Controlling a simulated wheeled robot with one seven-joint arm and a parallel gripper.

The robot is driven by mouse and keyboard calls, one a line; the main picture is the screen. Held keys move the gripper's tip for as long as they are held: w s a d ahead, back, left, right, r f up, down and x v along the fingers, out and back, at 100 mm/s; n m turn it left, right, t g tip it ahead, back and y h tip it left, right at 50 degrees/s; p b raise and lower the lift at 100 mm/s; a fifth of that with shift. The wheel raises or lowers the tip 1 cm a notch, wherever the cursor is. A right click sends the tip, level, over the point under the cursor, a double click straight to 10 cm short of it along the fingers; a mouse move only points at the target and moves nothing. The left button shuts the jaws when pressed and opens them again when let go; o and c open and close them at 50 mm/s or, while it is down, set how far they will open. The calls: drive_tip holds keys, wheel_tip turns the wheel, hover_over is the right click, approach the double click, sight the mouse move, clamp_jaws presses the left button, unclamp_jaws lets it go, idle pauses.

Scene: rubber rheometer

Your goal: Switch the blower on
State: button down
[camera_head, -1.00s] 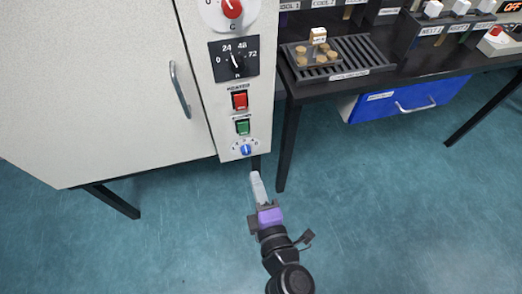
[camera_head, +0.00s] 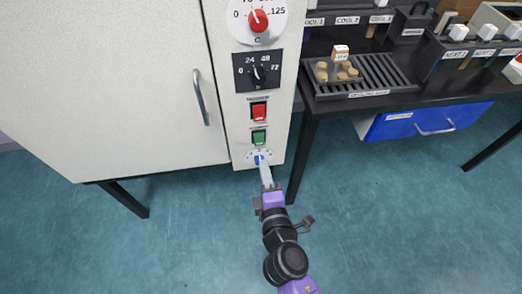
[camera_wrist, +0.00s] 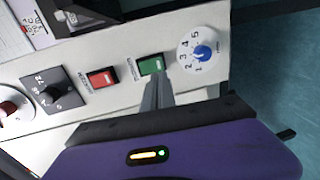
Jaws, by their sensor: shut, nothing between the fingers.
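The oven's control panel (camera_head: 242,112) carries a green rocker switch (camera_head: 260,137) with a small label, too blurred to read surely. It shows in the wrist view (camera_wrist: 150,65). Below it is a blue knob (camera_head: 257,160) on a numbered dial; above it is a red rocker switch (camera_head: 259,111). My gripper (camera_head: 264,164) is shut and empty, its fingers overlapping the edge of the blue knob in the head view. In the wrist view the fingertips (camera_wrist: 158,82) appear just beside the green switch's edge. I cannot tell whether they touch the panel.
A timer knob (camera_head: 258,73) and a red temperature knob (camera_head: 258,20) sit higher on the panel. The oven door handle (camera_head: 200,97) sticks out at left. A black bench (camera_head: 400,92) with a blue drawer (camera_head: 425,120) stands at right. The floor in front is clear.

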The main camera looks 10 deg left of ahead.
sight(259, 144)
drive_tip(key=x, duration=0.6)
drive_tip(key=shift+w, duration=0.3)
drive_tip(key=shift+f+b, duration=0.1)
drive_tip(key=shift+b, duration=0.2)
